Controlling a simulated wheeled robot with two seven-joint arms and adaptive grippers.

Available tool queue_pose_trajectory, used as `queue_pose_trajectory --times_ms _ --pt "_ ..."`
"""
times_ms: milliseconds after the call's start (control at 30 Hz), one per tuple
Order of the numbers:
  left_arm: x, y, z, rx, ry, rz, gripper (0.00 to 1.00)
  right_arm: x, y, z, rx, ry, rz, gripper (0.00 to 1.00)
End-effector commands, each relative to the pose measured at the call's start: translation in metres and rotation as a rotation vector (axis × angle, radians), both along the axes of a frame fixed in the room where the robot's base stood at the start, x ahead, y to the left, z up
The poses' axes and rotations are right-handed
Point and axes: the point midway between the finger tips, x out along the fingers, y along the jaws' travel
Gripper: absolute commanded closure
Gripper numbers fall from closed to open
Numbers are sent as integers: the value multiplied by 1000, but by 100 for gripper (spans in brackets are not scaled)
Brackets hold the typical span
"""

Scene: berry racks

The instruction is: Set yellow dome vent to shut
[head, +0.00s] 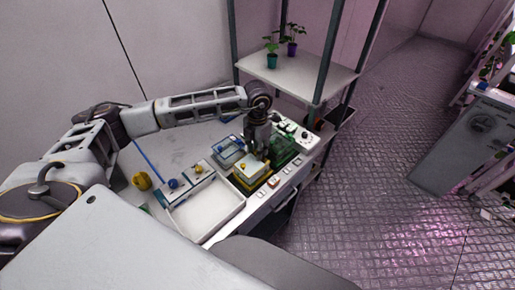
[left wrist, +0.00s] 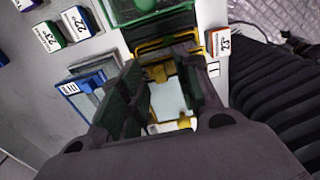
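The yellow dome vent (head: 248,172) stands on the bench between a blue one and a green one in the head view. In the left wrist view its yellow frame (left wrist: 158,48) and pale panel lie partly behind my fingers. My left gripper (head: 257,152) points down over the yellow dome. In the left wrist view my left gripper (left wrist: 172,88) has its fingers apart, with yellow parts and the pale panel showing between them. I cannot tell whether the fingers touch the vent, or how far the vent is open. My right gripper is not in view.
A blue dome (head: 227,152) and a green dome (head: 287,146) stand close on either side. A white tray (head: 207,208), a yellow ring-shaped item (head: 142,181) and small labelled blocks (left wrist: 76,20) are nearby. A shelf (head: 300,76) with two potted plants stands behind.

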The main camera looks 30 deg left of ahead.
Motion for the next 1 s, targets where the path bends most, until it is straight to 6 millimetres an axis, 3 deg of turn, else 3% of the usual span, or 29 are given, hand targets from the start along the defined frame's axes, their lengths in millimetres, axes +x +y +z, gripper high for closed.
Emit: queue_pose_trajectory --times_ms 33,233,567,1000 --pt "0 0 0 0 0 0 76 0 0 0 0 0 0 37" --pt "0 0 0 0 0 0 100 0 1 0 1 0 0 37" --pt "0 -2 0 -1 0 -1 100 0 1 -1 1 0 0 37" --pt "-12 -37 0 -1 -1 -1 100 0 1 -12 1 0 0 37"
